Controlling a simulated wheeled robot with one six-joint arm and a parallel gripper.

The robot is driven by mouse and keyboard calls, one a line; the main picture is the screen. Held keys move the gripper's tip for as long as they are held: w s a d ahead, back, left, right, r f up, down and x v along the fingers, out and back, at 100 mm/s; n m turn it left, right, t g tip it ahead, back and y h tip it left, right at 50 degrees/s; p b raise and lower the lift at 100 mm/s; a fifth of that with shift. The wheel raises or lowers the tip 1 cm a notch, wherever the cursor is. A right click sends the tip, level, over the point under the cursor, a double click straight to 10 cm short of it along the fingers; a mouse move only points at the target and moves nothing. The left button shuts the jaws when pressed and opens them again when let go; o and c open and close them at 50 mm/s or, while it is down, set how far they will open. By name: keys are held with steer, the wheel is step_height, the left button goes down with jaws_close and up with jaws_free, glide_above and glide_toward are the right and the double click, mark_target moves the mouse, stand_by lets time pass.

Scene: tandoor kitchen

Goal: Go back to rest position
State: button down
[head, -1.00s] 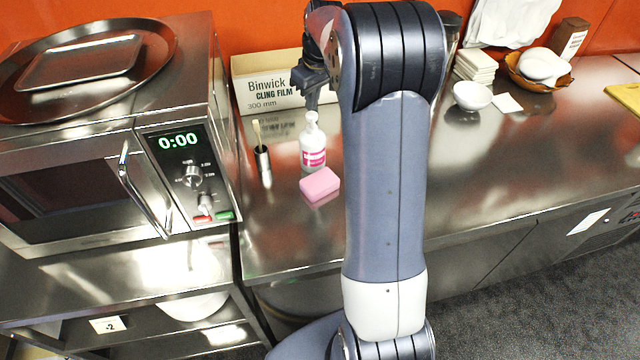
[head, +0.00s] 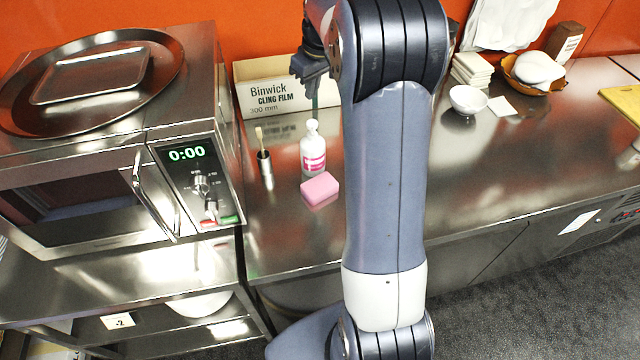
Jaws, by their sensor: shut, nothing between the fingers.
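My arm rises through the middle of the head view and bends over at the top. My gripper (head: 314,92) hangs at the upper left of the arm, in front of the cling film box (head: 275,92) and above the white bottle (head: 313,150). Its fingers look closed together and hold nothing. The arm's upper link hides part of the wrist. In the picture there is a small gap between the fingertips and the bottle top; the true distance is hard to judge.
A pink sponge (head: 320,188) and a brush in a metal holder (head: 265,165) stand by the bottle. A microwave (head: 110,190) bearing a round tray (head: 165,75) is at left. A white bowl (head: 468,100) is at right. The steel counter (head: 500,170) is mostly clear in front.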

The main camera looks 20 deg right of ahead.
mark_target(311, 122)
steer(key=shift+f, duration=0.2)
step_height(311, 122, down, 7)
steer(key=b, duration=0.6)
steer(key=shift+s, duration=0.15)
stand_by(0.4)
